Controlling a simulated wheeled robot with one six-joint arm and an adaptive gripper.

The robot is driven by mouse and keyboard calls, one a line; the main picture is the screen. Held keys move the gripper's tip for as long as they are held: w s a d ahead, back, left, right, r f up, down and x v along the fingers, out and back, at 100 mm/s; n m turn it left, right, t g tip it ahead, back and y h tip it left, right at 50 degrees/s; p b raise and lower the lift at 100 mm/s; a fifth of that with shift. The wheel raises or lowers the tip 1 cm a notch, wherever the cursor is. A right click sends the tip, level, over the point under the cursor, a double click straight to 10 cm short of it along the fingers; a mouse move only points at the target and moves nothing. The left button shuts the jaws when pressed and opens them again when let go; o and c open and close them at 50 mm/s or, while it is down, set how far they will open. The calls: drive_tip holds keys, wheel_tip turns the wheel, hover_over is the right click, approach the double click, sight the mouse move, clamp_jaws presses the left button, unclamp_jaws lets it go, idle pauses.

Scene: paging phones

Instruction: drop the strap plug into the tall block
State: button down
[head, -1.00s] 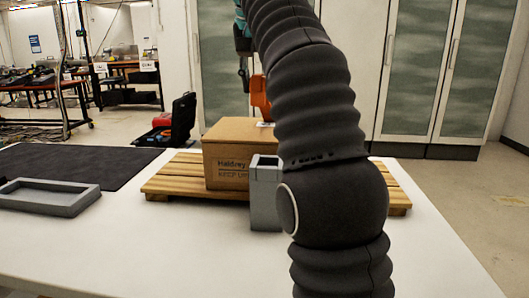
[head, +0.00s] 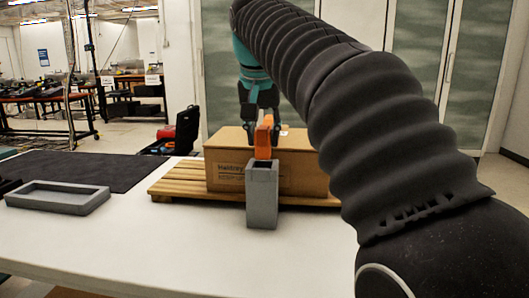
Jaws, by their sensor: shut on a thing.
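The tall block (head: 262,203) is a grey upright post with a square opening in its top, standing on the white table in front of the cardboard box. My gripper (head: 260,115), teal and black, points down above it. It is shut on the orange strap plug (head: 263,142), which hangs roughly upright. The plug's lower end appears right at or just above the block's opening. I cannot tell whether it is over the opening or slightly behind it. My dark sleeved arm covers the right side of the view.
A cardboard box (head: 226,172) sits on a wooden slatted pallet (head: 175,187) close behind the block. A shallow grey tray (head: 57,197) lies at the left, near a dark mat (head: 85,170). The white table (head: 170,245) is clear in front.

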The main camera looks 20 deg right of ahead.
sight(262, 146)
drive_tip(key=shift+f+b, duration=1.3)
drive_tip(key=shift+f, duration=0.55)
drive_tip(key=shift+f, duration=0.3)
drive_tip(key=c, duration=0.7)
unclamp_jaws()
drive_tip(key=shift+f, duration=0.1)
drive_tip(key=shift+c, duration=0.2)
drive_tip(key=p+v, duration=0.1)
drive_tip(key=v, duration=0.2)
drive_tip(key=p+v, duration=0.1)
drive_tip(key=v, duration=0.3)
drive_tip(key=p+v, duration=0.1)
drive_tip(key=v, duration=0.2)
drive_tip(key=shift+w+r, duration=0.15)
drive_tip(key=shift+r, duration=0.3)
drive_tip(key=shift+v, duration=1.05)
